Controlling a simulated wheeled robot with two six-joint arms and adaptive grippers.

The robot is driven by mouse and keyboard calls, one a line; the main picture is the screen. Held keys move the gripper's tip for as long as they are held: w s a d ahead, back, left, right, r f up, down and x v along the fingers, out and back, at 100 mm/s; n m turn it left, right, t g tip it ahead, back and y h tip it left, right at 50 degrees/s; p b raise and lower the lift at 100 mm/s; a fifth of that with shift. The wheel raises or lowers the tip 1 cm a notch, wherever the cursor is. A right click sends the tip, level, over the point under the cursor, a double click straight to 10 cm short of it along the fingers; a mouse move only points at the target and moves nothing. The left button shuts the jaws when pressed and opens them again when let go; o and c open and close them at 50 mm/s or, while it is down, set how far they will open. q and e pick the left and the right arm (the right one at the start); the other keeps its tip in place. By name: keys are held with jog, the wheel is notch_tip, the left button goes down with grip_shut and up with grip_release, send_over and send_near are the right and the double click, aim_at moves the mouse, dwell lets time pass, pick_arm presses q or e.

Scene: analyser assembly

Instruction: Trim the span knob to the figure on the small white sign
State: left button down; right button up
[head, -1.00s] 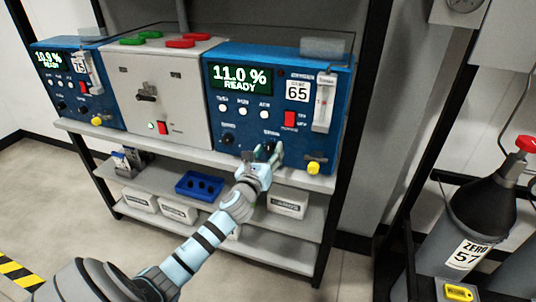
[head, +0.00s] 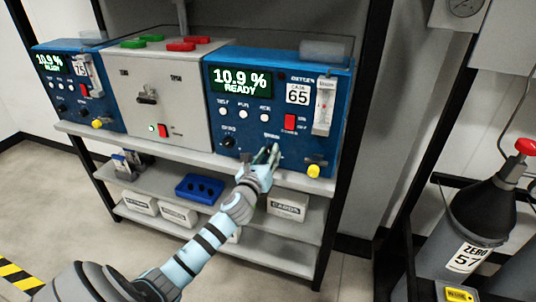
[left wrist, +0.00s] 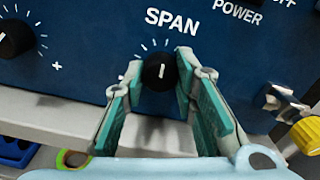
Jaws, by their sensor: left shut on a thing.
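The right blue analyser (head: 245,122) shows 10.9 % READY on its green display (head: 241,82). My left gripper (left wrist: 157,75) is shut on the span knob, one teal finger on each side. In the head view the left gripper (head: 268,157) largely hides that knob. My right gripper is out of view.
Left of the span knob is another black knob (left wrist: 14,38). A yellow knob (head: 313,171) and a red power switch (head: 290,121) are to the right. A grey box (head: 165,100) and a second blue analyser (head: 75,100) share the shelf. A gas cylinder (head: 480,225) stands right.

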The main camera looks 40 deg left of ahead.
pick_arm(q)
jog(key=n, duration=0.3)
jog(key=shift+n+p, duration=0.3)
jog(key=shift+n, duration=0.1)
jog(key=n, duration=0.3)
jog(key=shift+n, duration=2.1)
jog(key=n, duration=0.3)
jog(key=shift+n+b, duration=0.3)
jog(key=shift+b, duration=0.1)
jog(key=n+b, duration=0.1)
jog(key=n, duration=0.3)
jog(key=shift+n, duration=0.3)
jog(key=c, duration=1.3)
grip_release()
